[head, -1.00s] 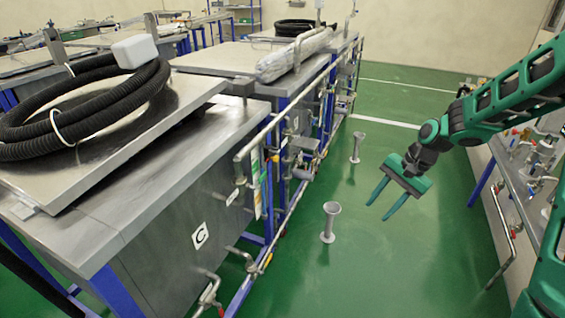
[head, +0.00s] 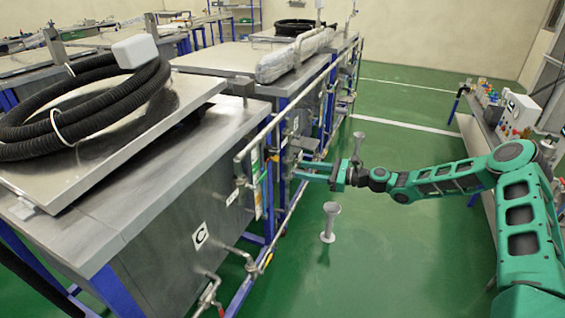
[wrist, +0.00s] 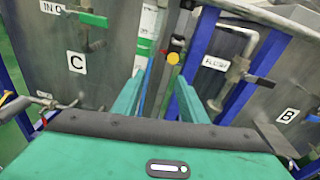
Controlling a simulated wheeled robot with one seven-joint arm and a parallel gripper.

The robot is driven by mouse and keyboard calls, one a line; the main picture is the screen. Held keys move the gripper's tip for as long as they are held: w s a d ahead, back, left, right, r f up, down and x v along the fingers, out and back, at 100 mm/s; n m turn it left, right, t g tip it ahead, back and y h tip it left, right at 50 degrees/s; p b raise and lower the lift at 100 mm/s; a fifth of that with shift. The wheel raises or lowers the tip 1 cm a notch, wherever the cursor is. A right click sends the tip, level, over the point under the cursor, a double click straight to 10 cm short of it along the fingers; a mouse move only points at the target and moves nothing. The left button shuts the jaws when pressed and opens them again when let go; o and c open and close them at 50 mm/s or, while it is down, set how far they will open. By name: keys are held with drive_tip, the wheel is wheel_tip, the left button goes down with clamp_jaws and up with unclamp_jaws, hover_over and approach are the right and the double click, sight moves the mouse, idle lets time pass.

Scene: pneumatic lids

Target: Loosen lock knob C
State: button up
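The tank with the C label (head: 200,236) stands at the front left of the head view. The label C (wrist: 77,65) also shows at the left of the wrist view. My gripper (head: 302,172) reaches left toward the pipes along the tank fronts. In the wrist view its two green fingers (wrist: 158,80) are spread with nothing between them. A round yellow knob (wrist: 173,58) sits on a dark upright fitting beyond the fingertips, apart from them, nearer the right finger. I cannot tell whether this is lock knob C; no marking on it is readable.
A tank labelled B (wrist: 289,115) is at the right of the wrist view. A green-handled valve (wrist: 92,20) is at its upper left. Open green floor (head: 400,260) lies to the right.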

sight(274, 158)
drive_tip(key=w+a+m+t+y, duration=0.1)
drive_tip(key=w+a, duration=0.4)
drive_tip(key=a, duration=0.4)
drive_tip(key=shift+w+a+r+m, duration=0.25)
drive_tip(key=shift+w+a+m, duration=0.05)
drive_tip(key=shift+a+m, duration=0.1)
